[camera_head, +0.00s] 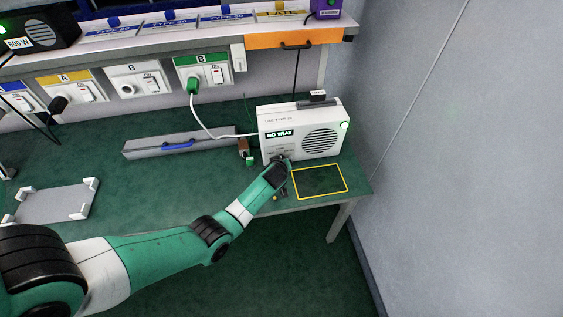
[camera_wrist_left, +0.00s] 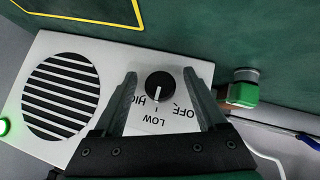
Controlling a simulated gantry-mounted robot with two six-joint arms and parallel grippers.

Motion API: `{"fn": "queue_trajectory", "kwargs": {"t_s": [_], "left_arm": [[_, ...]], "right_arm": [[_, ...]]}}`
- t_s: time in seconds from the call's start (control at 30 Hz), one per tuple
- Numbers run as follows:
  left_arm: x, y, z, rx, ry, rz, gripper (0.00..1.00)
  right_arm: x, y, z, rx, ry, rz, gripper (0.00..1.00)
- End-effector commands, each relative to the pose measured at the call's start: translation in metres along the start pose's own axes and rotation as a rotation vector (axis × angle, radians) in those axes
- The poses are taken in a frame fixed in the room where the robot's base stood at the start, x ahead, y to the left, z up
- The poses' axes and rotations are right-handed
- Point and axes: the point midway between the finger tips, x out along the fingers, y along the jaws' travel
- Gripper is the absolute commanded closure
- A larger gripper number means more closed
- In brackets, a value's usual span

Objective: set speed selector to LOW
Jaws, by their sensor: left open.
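The speed selector is a round black knob (camera_wrist_left: 160,86) with a white pointer line on the face of a white box (camera_head: 304,130). HIGH, LOW and OFF are printed around it in the left wrist view. The pointer is directed down in that view, roughly towards the LOW label (camera_wrist_left: 153,121). My left gripper (camera_wrist_left: 161,78) is open, with one finger on each side of the knob and visible gaps between. In the head view, the left gripper (camera_head: 281,163) is at the box's lower front, and it hides the knob. My right gripper is not in view.
The box has a round grille (camera_head: 321,142), a NO TRAY sign (camera_head: 280,134) and a lit green lamp (camera_head: 344,125). A yellow-outlined square (camera_head: 320,181) lies on the green bench in front. A brown-and-green connector (camera_wrist_left: 241,92) is beside the box.

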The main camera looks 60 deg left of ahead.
Motion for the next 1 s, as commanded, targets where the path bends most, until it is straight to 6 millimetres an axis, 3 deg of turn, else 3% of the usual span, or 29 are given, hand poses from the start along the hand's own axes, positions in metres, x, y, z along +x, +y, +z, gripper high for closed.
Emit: {"fn": "queue_trajectory", "kwargs": {"t_s": [0.17, 0.4, 0.6, 1.0], "left_arm": [[-0.018, 0.002, -0.003, 0.001, 0.000, 0.001, 0.26], [-0.077, 0.004, -0.007, 0.004, -0.002, 0.000, 0.26], [-0.107, 0.003, -0.005, 0.003, -0.001, 0.000, 0.26], [-0.116, 0.000, 0.000, 0.001, 0.000, 0.000, 0.26]], "right_arm": [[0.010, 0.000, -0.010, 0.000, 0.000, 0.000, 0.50], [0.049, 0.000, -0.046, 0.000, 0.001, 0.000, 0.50], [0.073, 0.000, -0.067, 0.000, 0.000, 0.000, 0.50], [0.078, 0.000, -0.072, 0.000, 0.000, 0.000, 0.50]]}}
